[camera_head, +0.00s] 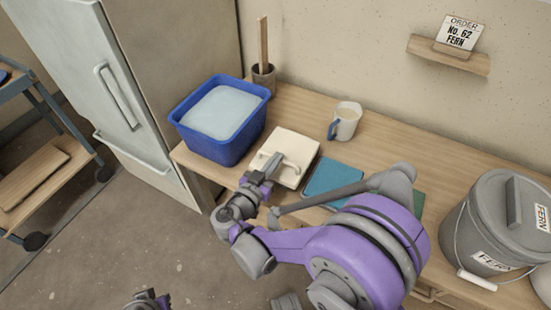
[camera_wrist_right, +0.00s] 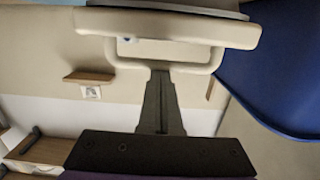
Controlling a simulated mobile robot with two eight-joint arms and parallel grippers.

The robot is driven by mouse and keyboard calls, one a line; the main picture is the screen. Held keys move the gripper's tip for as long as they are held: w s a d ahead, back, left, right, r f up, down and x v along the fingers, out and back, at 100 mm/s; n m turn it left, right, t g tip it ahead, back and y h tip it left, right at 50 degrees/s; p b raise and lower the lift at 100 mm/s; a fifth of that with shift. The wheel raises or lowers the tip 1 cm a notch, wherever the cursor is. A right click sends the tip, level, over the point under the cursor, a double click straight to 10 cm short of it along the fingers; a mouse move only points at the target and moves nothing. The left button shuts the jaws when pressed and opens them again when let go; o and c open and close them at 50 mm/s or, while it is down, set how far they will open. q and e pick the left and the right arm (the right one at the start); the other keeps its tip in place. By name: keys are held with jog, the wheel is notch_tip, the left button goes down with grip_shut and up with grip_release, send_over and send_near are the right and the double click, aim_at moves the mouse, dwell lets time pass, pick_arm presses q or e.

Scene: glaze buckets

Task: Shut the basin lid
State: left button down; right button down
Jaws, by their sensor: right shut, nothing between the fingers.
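A cream, squarish lid-like piece (camera_head: 291,144) with a loop handle sits on the table beside the blue tub; I take it for the basin lid. The wrist view shows its pale slab (camera_wrist_right: 165,25) and handle (camera_wrist_right: 205,67) close up. How far it is open I cannot tell. My right gripper (camera_head: 271,163) is shut and empty at the handle. In the wrist view its fingertips (camera_wrist_right: 161,75) overlap the handle bar; whether they touch it is unclear. Part of my left gripper (camera_head: 147,300) shows at the bottom edge, its fingers unclear.
The blue tub (camera_head: 240,143) with pale contents stands left of the lid. A mug (camera_head: 346,122), a brown pot with a stick (camera_head: 263,77) and a teal flat piece (camera_head: 332,181) are nearby. A lidded grey bucket (camera_head: 480,220) stands right. A fridge (camera_head: 150,90) is left.

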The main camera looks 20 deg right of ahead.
jog(key=shift+s+f, duration=0.1)
jog(key=shift+f, duration=0.15)
jog(key=r+p, duration=0.2)
jog(key=r, duration=0.1)
jog(key=r+p, duration=0.1)
jog(key=r, duration=0.1)
jog(key=shift+w+d+r+p, duration=0.15)
jog(key=shift+w+d+p, duration=0.15)
jog(key=shift+p, duration=0.1)
jog(key=s+a+f, duration=0.2)
jog(key=s+a, duration=0.4)
jog(key=a, duration=0.1)
jog(key=shift+s+a+f+b, duration=0.2)
jog(key=shift+a+b, duration=0.1)
jog(key=shift+b, duration=0.05)
